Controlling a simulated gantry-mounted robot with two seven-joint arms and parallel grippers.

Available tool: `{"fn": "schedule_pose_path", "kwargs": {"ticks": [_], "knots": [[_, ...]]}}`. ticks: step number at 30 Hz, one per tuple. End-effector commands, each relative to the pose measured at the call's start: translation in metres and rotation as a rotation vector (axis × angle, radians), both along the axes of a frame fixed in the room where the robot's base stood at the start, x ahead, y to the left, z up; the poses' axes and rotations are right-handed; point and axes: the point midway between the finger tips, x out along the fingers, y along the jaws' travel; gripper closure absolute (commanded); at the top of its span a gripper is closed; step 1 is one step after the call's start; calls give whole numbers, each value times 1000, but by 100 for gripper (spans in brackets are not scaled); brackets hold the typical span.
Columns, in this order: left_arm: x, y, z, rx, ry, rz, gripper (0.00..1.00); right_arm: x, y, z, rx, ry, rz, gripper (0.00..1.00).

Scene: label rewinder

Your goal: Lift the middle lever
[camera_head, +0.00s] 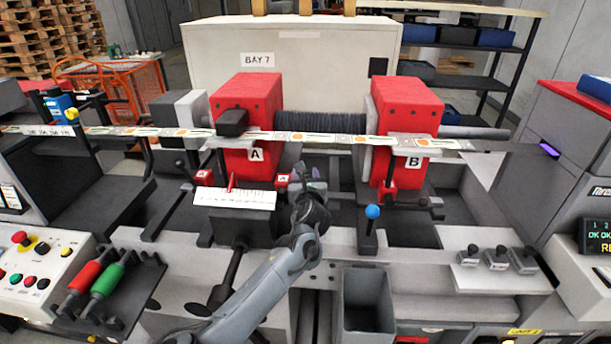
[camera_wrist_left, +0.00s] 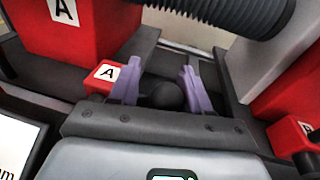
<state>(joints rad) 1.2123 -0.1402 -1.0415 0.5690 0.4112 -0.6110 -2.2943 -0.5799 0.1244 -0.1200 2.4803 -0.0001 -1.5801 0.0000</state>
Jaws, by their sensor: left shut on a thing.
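My left gripper (camera_head: 312,180) is at the middle of the machine, in front of the gap between the two red blocks. In the left wrist view its two purple fingers (camera_wrist_left: 162,84) stand on either side of a round black knob (camera_wrist_left: 166,97), shut on it. The knob appears to be the top of the middle lever; its shaft is hidden behind the gripper body. In the head view the gripper covers the knob. A black-knobbed lever (camera_head: 180,165) stands to the left, and a blue-knobbed lever (camera_head: 372,212) stands upright to the right. My right gripper is not in view.
Red block A (camera_head: 262,97) and red block B (camera_head: 412,105) stand behind, with a printed label web (camera_head: 330,139) crossing in front of them. A white scale plate (camera_head: 235,198) is left of the gripper. An open grey bin (camera_head: 369,283) is below right.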

Motion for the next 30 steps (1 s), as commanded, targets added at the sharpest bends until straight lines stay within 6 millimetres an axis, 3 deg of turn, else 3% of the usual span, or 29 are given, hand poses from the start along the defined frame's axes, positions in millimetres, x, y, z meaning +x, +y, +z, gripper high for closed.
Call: {"fn": "schedule_pose_path", "kwargs": {"ticks": [1,4,5,9,22,30], "knots": [[0,3,-10,0,15,4,100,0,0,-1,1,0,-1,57],[0,3,-11,0,15,4,100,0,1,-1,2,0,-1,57],[0,3,-11,0,15,4,48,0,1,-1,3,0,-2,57],[0,2,-8,0,10,4,29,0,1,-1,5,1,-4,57],[-3,0,-2,2,3,1,29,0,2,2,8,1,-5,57],[-20,-1,1,2,2,1,29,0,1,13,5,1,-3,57]]}}
